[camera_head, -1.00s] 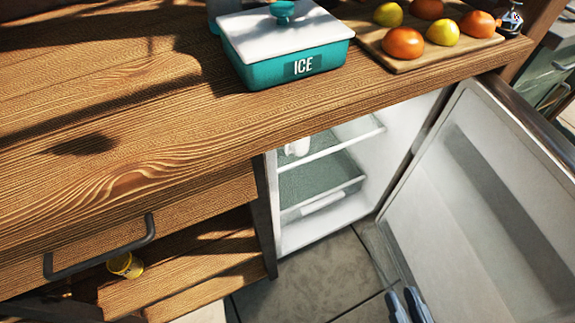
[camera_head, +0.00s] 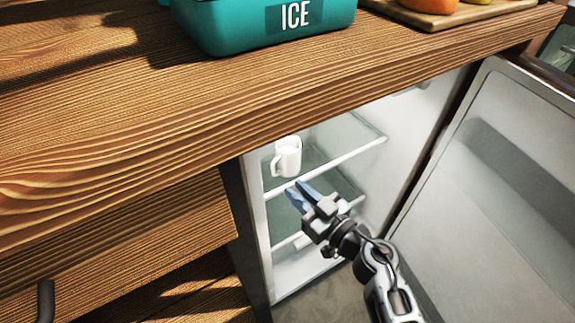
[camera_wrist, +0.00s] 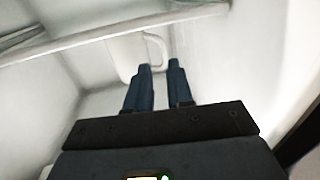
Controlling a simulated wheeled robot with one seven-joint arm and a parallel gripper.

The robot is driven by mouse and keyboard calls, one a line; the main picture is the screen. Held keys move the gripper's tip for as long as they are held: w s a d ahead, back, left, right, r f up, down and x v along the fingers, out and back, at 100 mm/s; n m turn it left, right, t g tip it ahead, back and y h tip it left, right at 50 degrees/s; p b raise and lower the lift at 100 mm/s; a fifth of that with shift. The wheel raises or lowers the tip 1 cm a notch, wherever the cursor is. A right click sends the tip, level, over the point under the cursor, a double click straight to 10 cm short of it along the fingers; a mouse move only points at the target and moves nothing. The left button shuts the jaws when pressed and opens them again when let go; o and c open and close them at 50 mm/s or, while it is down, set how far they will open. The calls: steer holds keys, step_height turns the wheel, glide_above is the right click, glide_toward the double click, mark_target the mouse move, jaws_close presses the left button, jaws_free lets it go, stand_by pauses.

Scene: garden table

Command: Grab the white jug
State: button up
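The white jug (camera_head: 287,158) stands upright on the glass shelf inside the open fridge, its handle toward the lower left in the head view. My gripper (camera_head: 297,188) is just below and in front of it, at the shelf's front edge, with blue fingers pointing up and left toward the jug. The wrist view also shows the jug (camera_wrist: 124,55) and its handle, just beyond the fingertips. The fingers of my gripper (camera_wrist: 159,68) are apart with nothing between them. I cannot tell whether a fingertip touches the handle.
The shelf's white front edge (camera_head: 335,165) runs close to my gripper. The fridge door (camera_head: 490,200) stands open at the right. The wooden counter (camera_head: 200,110) overhangs above, with a teal ice box (camera_head: 260,28) and a fruit board (camera_head: 470,14) on it.

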mark_target(274, 171)
steer(key=b+x, duration=0.1)
steer(key=x, duration=0.1)
steer(key=b+x, duration=0.1)
steer(key=x, duration=0.1)
steer(key=b+x, duration=0.1)
steer(key=x, duration=0.2)
steer(key=shift+a+r, duration=0.2)
steer(key=shift+r, duration=0.15)
steer(key=shift+c, duration=0.3)
jaws_close()
steer(key=shift+r, duration=0.1)
